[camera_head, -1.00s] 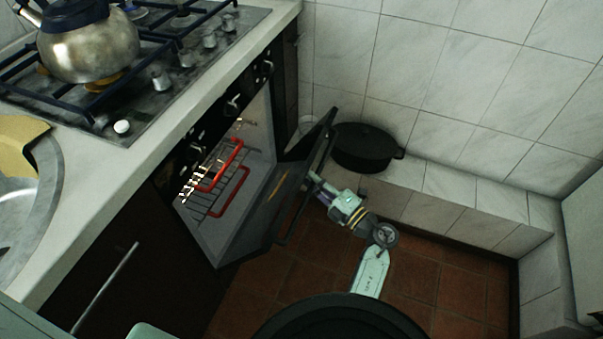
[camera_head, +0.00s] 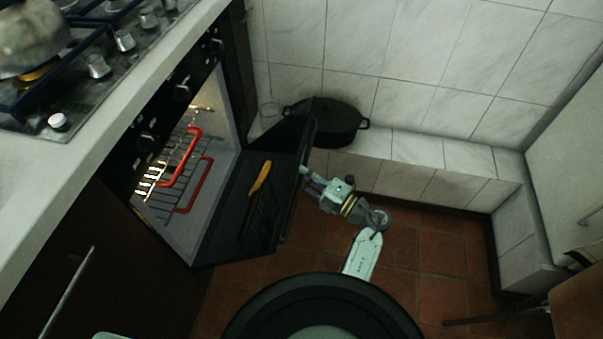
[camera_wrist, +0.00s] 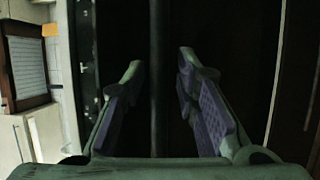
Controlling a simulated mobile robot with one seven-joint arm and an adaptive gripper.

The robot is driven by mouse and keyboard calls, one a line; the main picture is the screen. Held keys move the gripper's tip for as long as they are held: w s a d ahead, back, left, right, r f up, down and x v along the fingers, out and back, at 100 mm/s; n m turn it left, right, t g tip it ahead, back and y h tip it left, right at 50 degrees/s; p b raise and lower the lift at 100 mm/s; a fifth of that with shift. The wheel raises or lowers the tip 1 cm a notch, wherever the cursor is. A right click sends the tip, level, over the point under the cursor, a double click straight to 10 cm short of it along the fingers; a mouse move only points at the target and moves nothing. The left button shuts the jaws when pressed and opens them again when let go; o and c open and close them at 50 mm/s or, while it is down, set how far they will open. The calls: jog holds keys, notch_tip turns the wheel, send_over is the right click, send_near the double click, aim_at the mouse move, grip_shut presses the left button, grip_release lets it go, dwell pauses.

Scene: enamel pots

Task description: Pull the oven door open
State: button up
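The oven (camera_head: 190,215) stands under the worktop with its lit inside and red-edged racks (camera_head: 185,165) in view. Its dark door (camera_head: 270,200) stands partly open, leaning outward, and its inner face shows. My gripper (camera_head: 303,177) is at the outer face of the door, near its free edge; the fingertips are partly hidden in the head view. In the wrist view, the two fingers (camera_wrist: 160,70) are apart, with the dark bar of the door handle (camera_wrist: 158,110) between them. Dark gaps show on both sides of the bar.
A black pot (camera_head: 335,122) sits on the tiled ledge behind the door. A kettle (camera_head: 30,40) stands on the hob above. A wooden piece of furniture (camera_head: 580,305) shows at the lower right.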

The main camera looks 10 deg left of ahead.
jog(key=shift+r, duration=0.1)
jog(key=v, duration=1.2)
jog(key=shift+c, duration=0.2)
